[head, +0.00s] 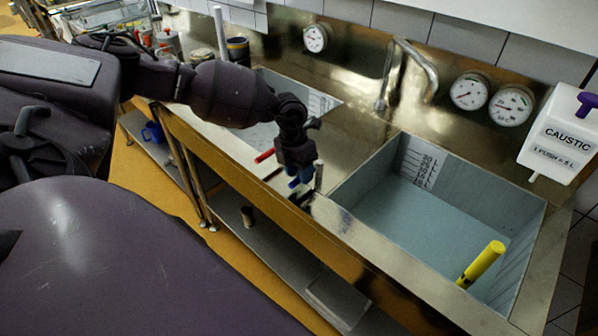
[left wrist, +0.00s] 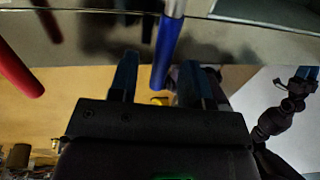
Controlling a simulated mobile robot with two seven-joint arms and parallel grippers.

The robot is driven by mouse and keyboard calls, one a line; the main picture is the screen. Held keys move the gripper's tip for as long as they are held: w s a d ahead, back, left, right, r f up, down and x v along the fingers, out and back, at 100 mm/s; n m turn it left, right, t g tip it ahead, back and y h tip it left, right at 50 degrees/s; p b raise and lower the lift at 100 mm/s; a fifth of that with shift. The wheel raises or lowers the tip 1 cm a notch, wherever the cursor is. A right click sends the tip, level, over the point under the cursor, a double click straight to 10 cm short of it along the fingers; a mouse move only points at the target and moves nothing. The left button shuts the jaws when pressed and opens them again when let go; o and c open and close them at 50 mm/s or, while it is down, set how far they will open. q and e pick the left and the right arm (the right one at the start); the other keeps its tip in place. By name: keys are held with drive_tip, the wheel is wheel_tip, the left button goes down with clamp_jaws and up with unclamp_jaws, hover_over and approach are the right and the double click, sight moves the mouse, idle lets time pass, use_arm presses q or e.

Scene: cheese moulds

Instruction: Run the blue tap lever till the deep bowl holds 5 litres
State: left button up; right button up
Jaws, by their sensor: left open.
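My left gripper (head: 302,178) is over the front rim of the counter, between the two basins. In the left wrist view its jaws (left wrist: 157,76) are apart, and the blue lever (left wrist: 168,48) appears in the gap between them. I cannot tell whether they touch it. The blue lever (head: 293,183) is partly hidden by the gripper in the head view. The right basin (head: 372,190), a deep bowl with a litre scale (head: 419,163), has a pale blue bottom; I cannot tell a water level. A dark arm, seemingly my right, shows at the wrist view's right edge; its jaws are unclear.
A red lever (head: 264,156) is left of the gripper; it also shows in the wrist view (left wrist: 18,72). A yellow cylinder (head: 481,263) leans in the right basin. A curved spout (head: 418,62), dials (head: 469,91) and a caustic dispenser (head: 560,135) are behind.

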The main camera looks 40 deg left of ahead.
use_arm(q)
wheel_tip(320, 180, up, 10)
drive_tip(key=a, duration=0.2)
drive_tip(key=shift+b, duration=0.3)
drive_tip(key=shift+w+r, duration=0.1)
idle(0.4)
idle(0.4)
idle(0.3)
idle(0.6)
